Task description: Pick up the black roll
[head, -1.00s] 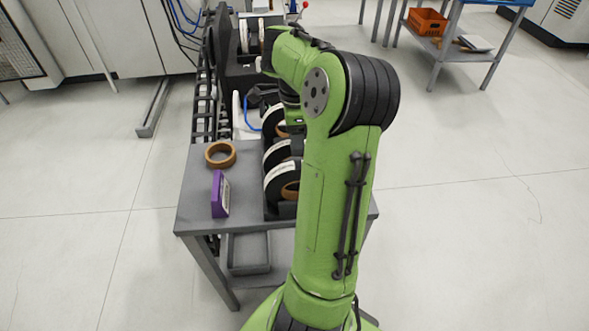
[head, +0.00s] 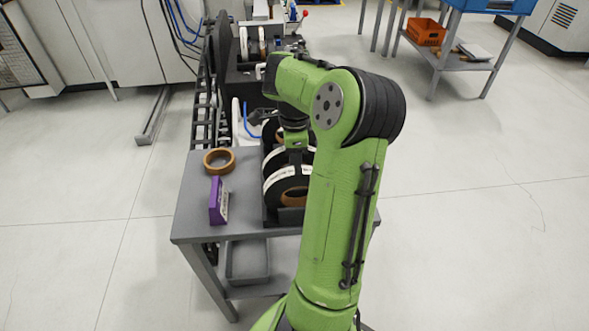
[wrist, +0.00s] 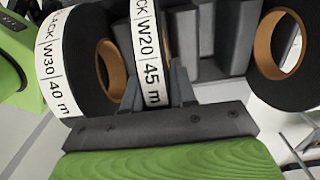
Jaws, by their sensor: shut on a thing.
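Several black rolls with brown cores and white printed labels stand upright in a dark rack (head: 271,212) on the grey table. In the wrist view, my gripper (wrist: 155,92) has one finger on each side of a narrow black roll (wrist: 146,38) labelled W20, 45 m, and is shut on it. A wider black roll (wrist: 72,62) labelled W30, 40 m stands close on its left. Another black roll (wrist: 287,88) is at the right. In the head view, my gripper (head: 295,157) points down among the rolls, and its fingertips are partly hidden.
A brown ring (head: 219,161) and a purple box (head: 217,201) are on the table (head: 193,215) left of the rack. Dark machinery (head: 245,80) stands behind it. A blue-topped cart (head: 465,65) with an orange crate (head: 424,32) is at the back right.

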